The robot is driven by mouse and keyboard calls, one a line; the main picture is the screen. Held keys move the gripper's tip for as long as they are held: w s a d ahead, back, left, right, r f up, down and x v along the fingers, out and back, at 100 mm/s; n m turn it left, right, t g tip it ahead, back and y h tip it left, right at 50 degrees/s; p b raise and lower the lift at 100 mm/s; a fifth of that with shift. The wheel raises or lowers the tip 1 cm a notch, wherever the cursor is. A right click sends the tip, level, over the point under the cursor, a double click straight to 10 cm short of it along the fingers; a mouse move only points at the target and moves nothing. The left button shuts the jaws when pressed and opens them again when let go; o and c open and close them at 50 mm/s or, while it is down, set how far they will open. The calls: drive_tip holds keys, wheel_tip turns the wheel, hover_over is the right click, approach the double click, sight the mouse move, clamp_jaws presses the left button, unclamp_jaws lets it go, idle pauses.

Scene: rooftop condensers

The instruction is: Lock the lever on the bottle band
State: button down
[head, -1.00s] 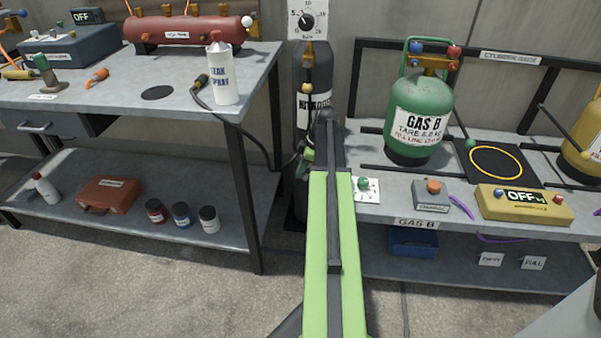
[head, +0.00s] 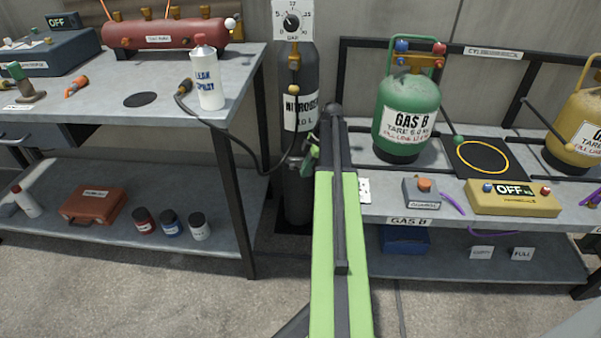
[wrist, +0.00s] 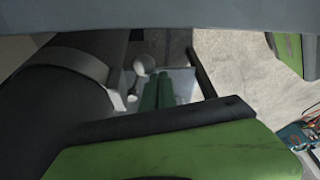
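The tall dark nitrogen bottle (head: 298,112) stands between the two benches in the head view. In the wrist view the dark bottle (wrist: 50,120) fills the left side, with a grey band (wrist: 82,63) around it. A small pale ball-ended lever (wrist: 144,65) stands at the band's right end. My gripper (wrist: 157,91) seems to be the two dark green prongs close beside the lever; contact cannot be judged. In the head view my gripper (head: 311,152) is mostly hidden behind my arm, beside the bottle. Whether its fingers are open or shut is unclear.
The left bench (head: 75,98) stands close left of the bottle, with a black hose (head: 240,143) looping towards it. The right bench (head: 395,208) carries the green GAS B cylinder (head: 406,118) and a yellow scale (head: 513,200). Open floor lies in front.

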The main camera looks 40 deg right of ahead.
drive_tip(key=shift+w+d, duration=0.2)
drive_tip(key=shift+d, duration=0.6)
drive_tip(key=shift+w+d, duration=0.15)
drive_tip(key=shift+d, duration=0.8)
drive_tip(key=shift+d+r, duration=0.1)
drive_tip(key=shift+d, duration=0.05)
drive_tip(key=p+v, duration=1.6)
drive_tip(key=v, duration=0.1)
drive_tip(key=shift+a, duration=0.35)
drive_tip(key=shift+s+r+p, duration=0.15)
drive_tip(key=shift+r+p, duration=0.05)
drive_tip(key=shift+p, duration=0.1)
